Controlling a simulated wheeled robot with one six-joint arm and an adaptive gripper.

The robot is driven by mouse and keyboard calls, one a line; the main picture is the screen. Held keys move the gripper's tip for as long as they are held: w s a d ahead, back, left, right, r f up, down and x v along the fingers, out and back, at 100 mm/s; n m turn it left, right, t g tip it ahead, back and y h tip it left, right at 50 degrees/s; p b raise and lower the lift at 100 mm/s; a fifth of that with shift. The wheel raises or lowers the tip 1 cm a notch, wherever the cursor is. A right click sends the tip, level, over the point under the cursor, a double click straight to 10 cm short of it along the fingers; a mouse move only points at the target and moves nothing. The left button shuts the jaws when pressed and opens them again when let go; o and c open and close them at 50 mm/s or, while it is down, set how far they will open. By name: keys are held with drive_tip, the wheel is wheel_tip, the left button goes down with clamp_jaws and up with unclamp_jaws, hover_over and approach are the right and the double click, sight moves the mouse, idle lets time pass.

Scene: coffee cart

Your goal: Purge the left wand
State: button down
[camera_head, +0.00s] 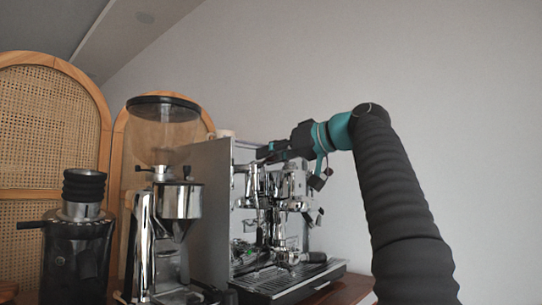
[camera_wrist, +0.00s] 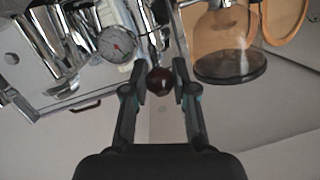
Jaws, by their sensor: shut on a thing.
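The espresso machine (camera_head: 207,215) stands right of the grinder in the head view, with chrome fittings on its front. My gripper (camera_head: 263,151) is at the upper left of that front. In the wrist view, my gripper (camera_wrist: 160,88) is shut on a round dark red-brown knob (camera_wrist: 159,81), with one finger on each side of it. The knob is hidden behind my gripper in the head view. The left wand is hard to pick out among the chrome parts below, and I cannot tell whether steam is coming out.
A grinder with a clear hopper (camera_head: 163,125) stands close to the machine's left; the hopper also shows in the wrist view (camera_wrist: 229,45). A second, black grinder (camera_head: 76,255) is further left. A pressure gauge (camera_wrist: 117,45) is near the knob. The drip tray (camera_head: 285,283) is below.

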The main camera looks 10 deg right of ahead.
drive_tip(key=c, duration=0.9)
unclamp_jaws()
drive_tip(key=v, duration=1.2)
idle(0.5)
